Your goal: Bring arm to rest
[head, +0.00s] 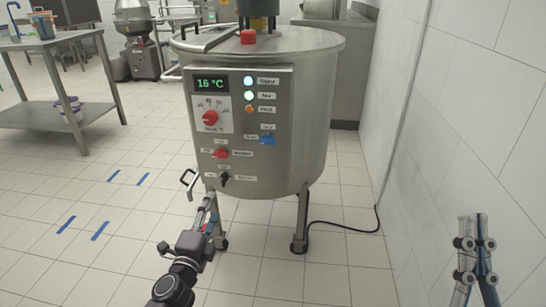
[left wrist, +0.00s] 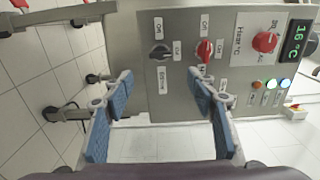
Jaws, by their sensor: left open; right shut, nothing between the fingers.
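My left gripper (head: 209,208) is low in front of the steel vat, just below the control panel (head: 249,175). In the left wrist view the left gripper (left wrist: 162,84) is open, its blue-padded fingers wide apart with nothing between them. The panel's black switch (left wrist: 160,52) and red switch (left wrist: 205,50) appear beyond the fingertips; whether any finger touches the panel cannot be told. My right gripper (head: 474,245) is shut and empty at the lower right of the head view, pointing up beside the white wall.
The vat (head: 320,110) stands on legs; its display (head: 211,84) reads 16 °C. A handle (head: 188,183) sticks out at its lower left. A black cable (head: 345,227) runs to the wall (head: 450,120). A steel table (head: 45,115) stands at left. The floor between is clear, with blue tape marks.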

